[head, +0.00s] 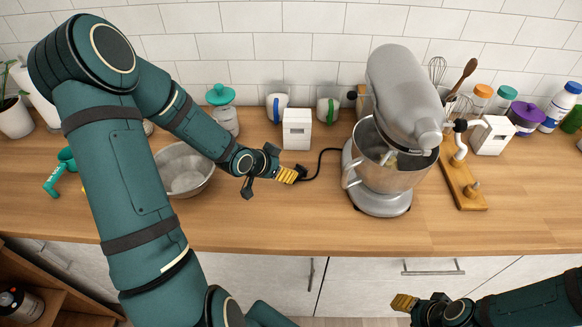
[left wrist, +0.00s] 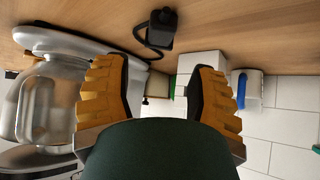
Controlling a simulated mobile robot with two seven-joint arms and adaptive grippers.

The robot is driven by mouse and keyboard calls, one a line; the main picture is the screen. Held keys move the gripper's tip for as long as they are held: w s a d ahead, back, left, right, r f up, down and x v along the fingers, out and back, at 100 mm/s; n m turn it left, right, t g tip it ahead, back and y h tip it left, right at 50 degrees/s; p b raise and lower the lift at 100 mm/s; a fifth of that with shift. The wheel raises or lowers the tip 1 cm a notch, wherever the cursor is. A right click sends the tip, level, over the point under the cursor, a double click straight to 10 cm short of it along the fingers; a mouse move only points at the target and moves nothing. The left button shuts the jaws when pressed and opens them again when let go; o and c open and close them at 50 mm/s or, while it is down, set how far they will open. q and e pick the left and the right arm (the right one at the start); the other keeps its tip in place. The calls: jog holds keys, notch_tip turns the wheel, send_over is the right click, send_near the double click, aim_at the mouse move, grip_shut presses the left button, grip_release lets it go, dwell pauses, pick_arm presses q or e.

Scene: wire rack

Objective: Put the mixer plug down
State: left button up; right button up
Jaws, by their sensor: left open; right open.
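The mixer plug (head: 302,173) is small and black and lies on the wooden counter, with its black cable curving to the grey stand mixer (head: 400,90). In the left wrist view the plug (left wrist: 162,28) shows whole, beyond the fingertips and apart from them. My left gripper (head: 284,174) is open beside the plug in the head view. In the left wrist view its two yellow-padded fingers (left wrist: 160,95) stand wide apart with nothing held between them. My right gripper (head: 418,303) is open and empty in front of the counter, low in the head view.
A white box (head: 297,129) stands behind the plug, with two mugs (head: 277,106) near the wall. A metal bowl (head: 184,169) is left of my left gripper. A wooden stand (head: 462,187) is right of the mixer. The counter's front strip (head: 290,228) is clear.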

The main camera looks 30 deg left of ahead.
pick_arm(q)
jog(key=p+v, duration=0.1)
jog(key=v, duration=0.4)
jog(key=shift+p, duration=0.3)
